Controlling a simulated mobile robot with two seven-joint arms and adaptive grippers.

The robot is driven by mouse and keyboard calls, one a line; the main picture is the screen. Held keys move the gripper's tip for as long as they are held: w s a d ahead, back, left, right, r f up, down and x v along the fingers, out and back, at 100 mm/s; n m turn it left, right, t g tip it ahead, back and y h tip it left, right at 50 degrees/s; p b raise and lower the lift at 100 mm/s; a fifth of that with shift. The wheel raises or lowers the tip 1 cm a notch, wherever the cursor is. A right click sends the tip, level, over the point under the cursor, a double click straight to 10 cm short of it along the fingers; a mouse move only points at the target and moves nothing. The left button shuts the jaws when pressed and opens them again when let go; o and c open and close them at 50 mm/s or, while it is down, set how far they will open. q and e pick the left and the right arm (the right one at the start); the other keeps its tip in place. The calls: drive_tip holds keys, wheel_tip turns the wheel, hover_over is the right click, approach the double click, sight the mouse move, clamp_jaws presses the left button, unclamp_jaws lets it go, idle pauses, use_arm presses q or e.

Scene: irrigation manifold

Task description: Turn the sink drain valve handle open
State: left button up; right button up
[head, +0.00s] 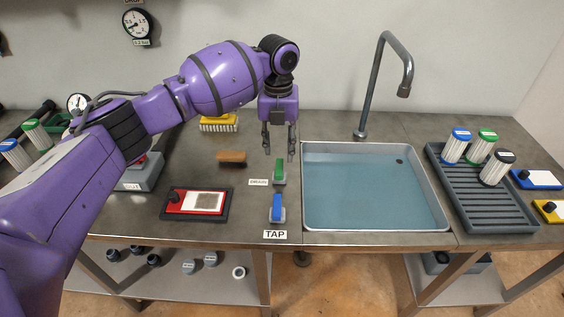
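The sink drain valve handle (279,170) is green and sits on the bench just left of the sink, beside a small white label that seems to read DRAIN (258,182). A blue handle (277,207) stands nearer the front edge, above a TAP label (275,235). My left gripper (278,155) points down, with its two dark fingers apart and nothing between them. In the picture its fingertips are just above the green handle; I cannot tell the exact height or whether they touch. My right gripper is not in view.
The sink (375,190) holds bluish water, with a tall grey faucet (372,85) behind it. A brown block (232,157) and a red-framed tray (196,203) lie left of the handles. A ribbed grey rack (482,195) with filter cartridges stands to the right.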

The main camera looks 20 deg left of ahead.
sight(279, 169)
use_arm(q)
wheel_tip(279, 169, down, 8)
drive_tip(key=shift+w+r, duration=0.1)
idle(0.4)
clamp_jaws()
